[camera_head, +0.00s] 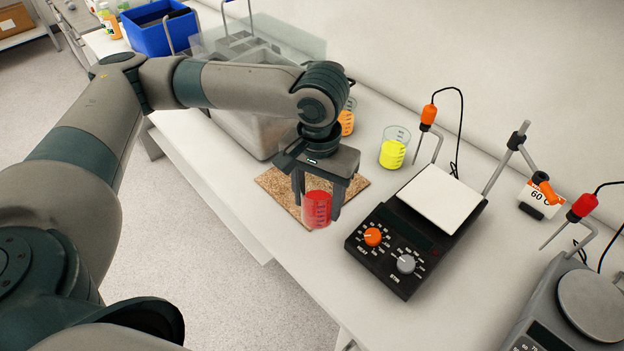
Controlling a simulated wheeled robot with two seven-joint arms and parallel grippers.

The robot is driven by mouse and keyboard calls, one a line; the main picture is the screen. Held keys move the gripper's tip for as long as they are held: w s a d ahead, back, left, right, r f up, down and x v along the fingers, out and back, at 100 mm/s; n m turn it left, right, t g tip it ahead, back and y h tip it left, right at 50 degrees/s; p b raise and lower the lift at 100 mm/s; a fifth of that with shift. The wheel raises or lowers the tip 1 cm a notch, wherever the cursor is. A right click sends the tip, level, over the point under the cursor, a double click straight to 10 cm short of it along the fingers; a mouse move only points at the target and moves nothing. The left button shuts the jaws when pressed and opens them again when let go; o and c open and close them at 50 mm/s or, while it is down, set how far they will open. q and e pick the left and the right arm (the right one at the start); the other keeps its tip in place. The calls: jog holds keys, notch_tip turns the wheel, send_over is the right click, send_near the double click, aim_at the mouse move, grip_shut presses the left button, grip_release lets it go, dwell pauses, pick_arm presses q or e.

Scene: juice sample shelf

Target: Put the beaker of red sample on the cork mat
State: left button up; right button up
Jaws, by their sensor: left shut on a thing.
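The beaker of red sample (317,209) is between the fingers of my left gripper (318,203), which is shut on it from above. The beaker looks upright. It is over or on the near part of the cork mat (275,184); whether its base touches the mat I cannot tell. The gripper and beaker hide the middle of the mat. My right gripper is not in view.
A black hotplate (420,235) with a white top stands right of the mat. A beaker of yellow liquid (393,153) and a partly hidden beaker of orange liquid (346,122) stand behind. A grey instrument (590,304) is at the right. The table's front edge is close to the mat.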

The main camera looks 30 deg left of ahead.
pick_arm(q)
jog(key=shift+w+d, duration=0.1)
jog(key=shift+w, duration=0.2)
jog(key=shift+w+d+r+m, duration=0.15)
jog(key=shift+w+r+m, duration=0.1)
jog(key=shift+w+m, duration=0.4)
jog(key=w+d+r+m, duration=0.1)
jog(key=w+r+m, duration=0.1)
jog(key=w+m, duration=0.3)
jog(key=w+d+r+m+b, duration=0.1)
jog(key=w+d+r+m, duration=0.1)
jog(key=w+m, duration=0.4)
jog(key=shift+w+r, duration=0.3)
jog(key=shift+w, duration=0.5)
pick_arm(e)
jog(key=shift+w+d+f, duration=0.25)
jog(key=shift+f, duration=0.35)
pick_arm(q)
jog(key=shift+m, duration=0.25)
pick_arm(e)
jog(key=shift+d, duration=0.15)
pick_arm(q)
jog(key=shift+a, duration=0.1)
